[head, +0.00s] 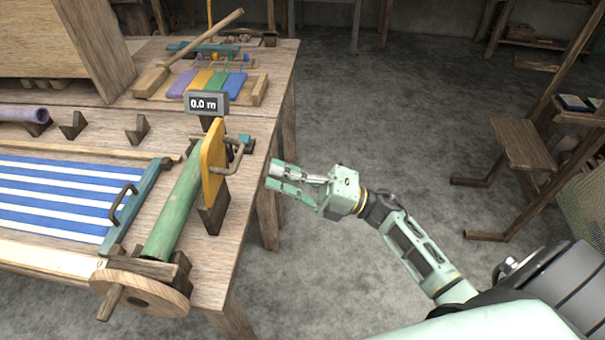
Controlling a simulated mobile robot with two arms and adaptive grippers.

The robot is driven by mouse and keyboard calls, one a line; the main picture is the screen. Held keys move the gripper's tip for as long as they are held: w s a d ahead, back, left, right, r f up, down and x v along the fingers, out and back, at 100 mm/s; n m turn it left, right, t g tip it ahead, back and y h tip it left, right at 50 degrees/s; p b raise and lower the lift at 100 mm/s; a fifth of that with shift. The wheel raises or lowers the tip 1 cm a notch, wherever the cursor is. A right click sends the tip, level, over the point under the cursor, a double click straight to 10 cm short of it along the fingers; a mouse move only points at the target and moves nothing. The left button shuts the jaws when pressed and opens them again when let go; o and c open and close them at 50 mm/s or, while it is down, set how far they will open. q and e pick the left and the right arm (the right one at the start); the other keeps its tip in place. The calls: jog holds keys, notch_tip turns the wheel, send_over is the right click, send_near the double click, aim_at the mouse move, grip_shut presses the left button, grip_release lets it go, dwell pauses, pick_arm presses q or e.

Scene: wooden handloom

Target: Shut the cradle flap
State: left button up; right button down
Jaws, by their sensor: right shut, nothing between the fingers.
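The cradle flap looks to be the yellow-orange panel (213,160) with a bent grey handle (238,156) on its right face. It stands upright above a dark wooden block (214,213), at the far end of the green roller (177,211) near the table's right edge. My right gripper (270,176) is shut and empty. It is past the table's right edge, to the right of the flap and its handle, with a gap between. Its fingers point left toward the flap. My left gripper is not in view.
A wooden crank wheel (140,292) sits at the roller's near end. Blue-and-white striped cloth (55,195) and a teal bar with a handle (133,203) lie left of the roller. A small display reading 0.0 m (206,103) stands behind the flap.

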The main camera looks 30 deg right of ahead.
jog(key=shift+p+x, duration=0.9)
jog(key=shift+x, duration=1.9)
